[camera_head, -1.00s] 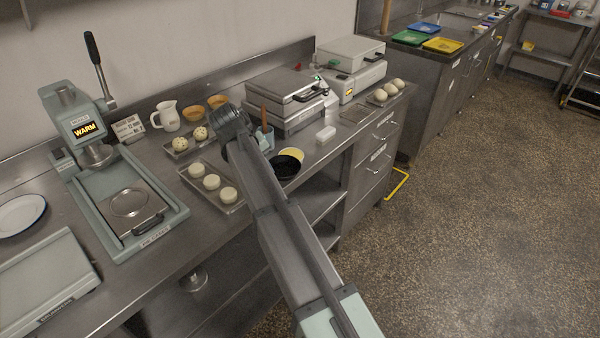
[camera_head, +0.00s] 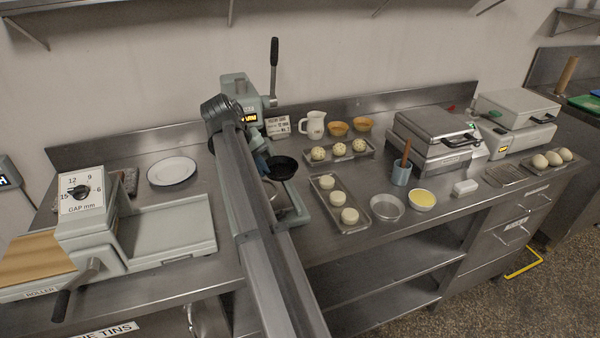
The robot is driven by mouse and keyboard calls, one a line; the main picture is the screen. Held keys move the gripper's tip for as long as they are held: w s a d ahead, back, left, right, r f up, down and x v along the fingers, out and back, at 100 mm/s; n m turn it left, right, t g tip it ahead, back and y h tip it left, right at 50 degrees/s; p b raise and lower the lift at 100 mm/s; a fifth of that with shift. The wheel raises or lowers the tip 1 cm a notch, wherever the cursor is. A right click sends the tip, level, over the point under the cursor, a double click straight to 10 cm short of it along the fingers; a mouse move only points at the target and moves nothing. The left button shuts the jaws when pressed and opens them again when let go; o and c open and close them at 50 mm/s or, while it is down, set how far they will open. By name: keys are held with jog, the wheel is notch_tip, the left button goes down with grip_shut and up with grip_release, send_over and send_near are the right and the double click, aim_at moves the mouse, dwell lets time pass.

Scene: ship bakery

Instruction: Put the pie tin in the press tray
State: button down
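A dark round tin (camera_head: 281,168), which I take for the pie tin, is beside the end of my arm, near the press. My gripper (camera_head: 265,164) is mostly hidden behind my arm. Only a bluish part shows at the tin's left edge, and it appears to hold the tin by that side. The press (camera_head: 241,90) has a grey-green body and a dark upright lever. Its press tray (camera_head: 301,212) reaches forward under my arm. The tin appears above the tray's right back part, but its height is unclear. The arm hides much of the tray.
A dough-ball tray (camera_head: 317,161), jug (camera_head: 313,125) and blue cup (camera_head: 401,174) stand nearby. The roller machine (camera_head: 160,229) and white plate (camera_head: 172,170) are left.

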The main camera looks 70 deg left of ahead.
jog(key=s+a+r, duration=0.1)
jog(key=s, duration=0.5)
jog(key=shift+n, duration=0.4)
jog(key=shift+w+a+f, duration=0.1)
jog(key=shift+f, duration=1.55)
jog(key=shift+w+a+f, duration=0.1)
jog(key=shift+f, duration=1.55)
jog(key=shift+f, duration=0.45)
jog(key=shift+s+d+f, duration=0.1)
jog(key=shift+d+f, duration=0.05)
jog(key=shift+f, duration=0.3)
jog(key=shift+d+f, duration=0.1)
jog(key=shift+f, duration=0.1)
jog(key=c, duration=1.5)
grip_release()
jog(key=shift+d, duration=0.1)
jog(key=shift+o, duration=1.3)
jog(key=shift+s+r, duration=0.1)
jog(key=shift+r, duration=0.2)
jog(key=v, duration=1.4)
jog(key=shift+r+y, duration=0.2)
jog(key=shift+y, duration=0.1)
